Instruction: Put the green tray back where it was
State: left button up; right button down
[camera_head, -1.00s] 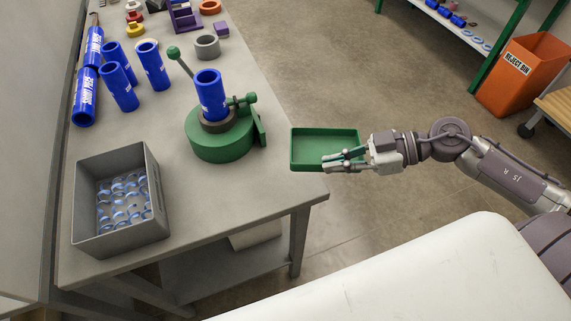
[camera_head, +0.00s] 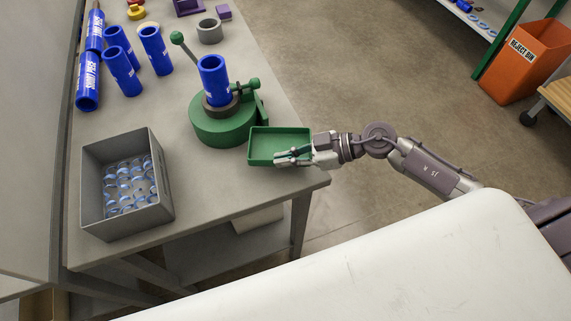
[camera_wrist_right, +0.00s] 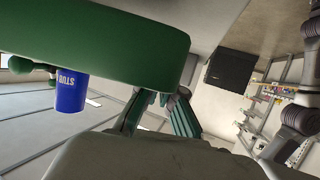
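The green tray (camera_head: 262,133) is a shallow rectangular tray, level and with no contents visible. It appears over the right edge of the grey workbench (camera_head: 222,172), just right of the round green fixture (camera_head: 222,128). My right gripper (camera_head: 284,157) is shut on the near right side of the tray. I cannot tell whether the tray touches the bench. A blue pipe (camera_head: 213,82) stands upright in the fixture. My left gripper is not in view.
A grey bin (camera_head: 166,190) holding several pale blue rings stands at the bench's front left. Several blue pipes (camera_head: 122,70) stand at the back left. A green lever (camera_head: 183,45) rises from the fixture. An orange reject bin (camera_head: 524,62) stands far right.

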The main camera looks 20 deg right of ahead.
jog(key=shift+f, duration=2)
jog(key=shift+f, duration=0.1)
jog(key=c, duration=1.3)
grip_release()
